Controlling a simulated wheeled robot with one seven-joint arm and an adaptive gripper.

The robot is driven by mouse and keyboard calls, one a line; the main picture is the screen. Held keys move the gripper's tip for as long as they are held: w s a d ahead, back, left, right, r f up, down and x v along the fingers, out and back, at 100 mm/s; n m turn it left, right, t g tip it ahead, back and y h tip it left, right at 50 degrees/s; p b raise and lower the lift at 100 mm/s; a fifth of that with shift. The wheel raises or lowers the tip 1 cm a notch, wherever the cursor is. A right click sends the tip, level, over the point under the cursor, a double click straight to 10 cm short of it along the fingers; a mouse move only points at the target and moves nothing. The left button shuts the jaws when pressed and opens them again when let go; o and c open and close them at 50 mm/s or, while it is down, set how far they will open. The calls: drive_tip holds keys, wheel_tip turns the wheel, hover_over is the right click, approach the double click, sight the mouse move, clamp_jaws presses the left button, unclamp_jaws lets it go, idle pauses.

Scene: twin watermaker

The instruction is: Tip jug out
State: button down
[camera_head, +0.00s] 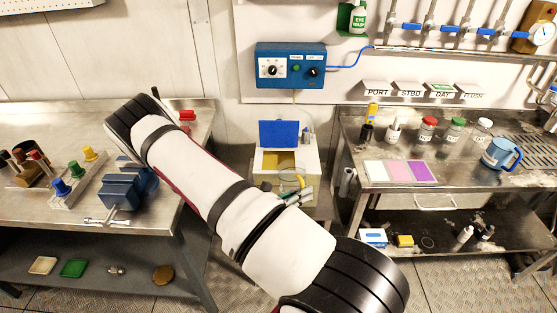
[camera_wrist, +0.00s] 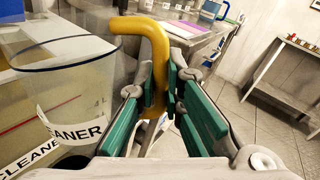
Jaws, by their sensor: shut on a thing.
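A clear jug (camera_wrist: 62,88) with a yellow handle (camera_wrist: 160,62) fills the left of the wrist view. The word CLEANER shows on its side. My gripper (camera_wrist: 160,105) has green pads and is shut on the yellow handle. The jug looks roughly upright; I cannot tell what is in it. In the head view the jug (camera_head: 292,172) is small, in front of or over a cream box (camera_head: 307,198) with a raised blue lid (camera_head: 279,134). My gripper (camera_head: 298,196) is partly hidden by my arm there.
A steel bench (camera_head: 347,128) on the right bears bottles, coloured tiles and a blue jug (camera_head: 501,153). The left bench (camera_head: 30,118) holds a blue vise (camera_head: 125,188) and coloured knobs. A blue control box (camera_head: 291,66) hangs on the wall above the cream box.

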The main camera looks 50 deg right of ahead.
wheel_tip(320, 180, down, 7)
drive_tip(key=s+m, duration=0.1)
drive_tip(key=m, duration=0.2)
drive_tip(key=shift+s+a+h+b, duration=0.3)
drive_tip(key=shift+a+b, duration=0.05)
drive_tip(key=shift+a, duration=0.1)
idle(0.7)
